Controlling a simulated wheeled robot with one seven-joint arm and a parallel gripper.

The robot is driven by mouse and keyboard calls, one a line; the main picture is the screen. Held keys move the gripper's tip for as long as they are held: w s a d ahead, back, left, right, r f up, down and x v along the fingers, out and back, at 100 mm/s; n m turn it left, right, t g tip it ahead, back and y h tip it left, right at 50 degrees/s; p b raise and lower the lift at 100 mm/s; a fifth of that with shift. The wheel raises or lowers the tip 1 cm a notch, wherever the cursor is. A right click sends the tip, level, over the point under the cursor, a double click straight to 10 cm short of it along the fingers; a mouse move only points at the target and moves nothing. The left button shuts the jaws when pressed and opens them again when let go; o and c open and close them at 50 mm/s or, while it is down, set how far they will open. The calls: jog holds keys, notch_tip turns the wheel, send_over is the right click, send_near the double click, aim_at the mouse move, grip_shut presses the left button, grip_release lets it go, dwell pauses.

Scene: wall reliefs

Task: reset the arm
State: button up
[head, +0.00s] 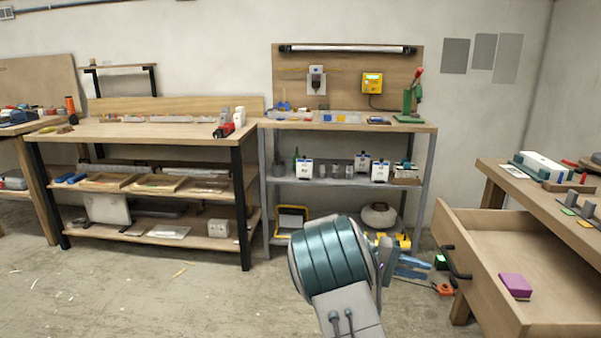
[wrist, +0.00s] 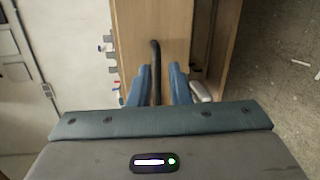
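My gripper (wrist: 159,82) shows in the wrist view with its two blue fingers apart and nothing clamped between them. The black bar handle (wrist: 155,58) of a wooden drawer appears in the gap between the fingers, with space on both sides. I cannot tell how far it reaches between them.
The workbench (head: 490,180) above the drawer holds a white-topped case and small parts. A shelf unit (head: 345,183) and another wooden bench (head: 150,130) stand along the back wall. Tools, including an orange one (head: 441,288), lie on the floor near the drawer. The floor at left is mostly clear.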

jog(key=s+a+r+t+y+p, duration=0.2)
jog(key=s+a+r+y+p, duration=0.2)
jog(key=s+r+p, duration=0.3)
jog(key=s+a+r+n+t+y+p, duration=0.1)
jog(key=s+a+r+t+y+p, duration=0.1)
jog(key=s+a+r+y+p, duration=0.3)
jog(key=s+a+r+t+y+p, duration=0.2)
jog(key=s+a+r+y+p, duration=0.3)
jog(key=s+r+p, duration=0.6)
jog(key=s+r+y, duration=0.1)
jog(key=s+r, duration=0.1)
jog(key=s, duration=0.2)
jog(key=shift+a+r+t+y, duration=0.2)
jog(key=shift+r+t+y, duration=0.05)
jog(key=shift+t+y, duration=0.15)
